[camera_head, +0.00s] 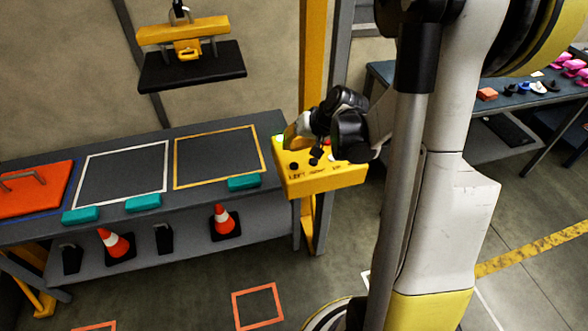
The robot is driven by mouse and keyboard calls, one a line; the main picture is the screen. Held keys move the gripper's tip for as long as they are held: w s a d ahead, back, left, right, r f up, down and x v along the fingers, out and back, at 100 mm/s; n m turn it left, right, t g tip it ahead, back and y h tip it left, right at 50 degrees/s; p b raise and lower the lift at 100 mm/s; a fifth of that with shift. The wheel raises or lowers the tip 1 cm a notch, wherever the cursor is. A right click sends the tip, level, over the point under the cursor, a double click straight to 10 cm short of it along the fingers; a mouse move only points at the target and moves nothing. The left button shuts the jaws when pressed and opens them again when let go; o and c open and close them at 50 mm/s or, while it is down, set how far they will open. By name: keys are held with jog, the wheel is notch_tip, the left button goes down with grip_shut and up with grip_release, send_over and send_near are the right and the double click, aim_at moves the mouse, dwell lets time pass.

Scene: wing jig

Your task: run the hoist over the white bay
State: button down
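The hoist's yellow beam (183,32) hangs on a dark cable at upper left with a black slab (192,68) under it. In the picture it is above and behind the bays, nearer the yellow one. The white bay (80,180) is a white outlined rectangle on the grey bench, empty. A yellow control box (322,182) with dark knobs and lettering stands on the post at the bench's right end. My gripper (316,148) is at the top of the box, close over its controls. Its fingers are small and partly hidden, so I cannot tell contact or opening.
A yellow outlined bay (177,165) is right of the white one, an orange plate (35,192) left. Teal blocks (143,202) line the bench's front edge. Cones (224,220) stand on the lower shelf. A yellow post (313,60) rises behind the box. Another table (530,97) is at right.

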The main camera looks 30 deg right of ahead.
aim_at(294, 165)
jog(key=shift+f+b, duration=1.55)
jog(key=shift+f, duration=0.65)
jog(key=shift+f+b, duration=0.4)
jog(key=shift+b, duration=0.1)
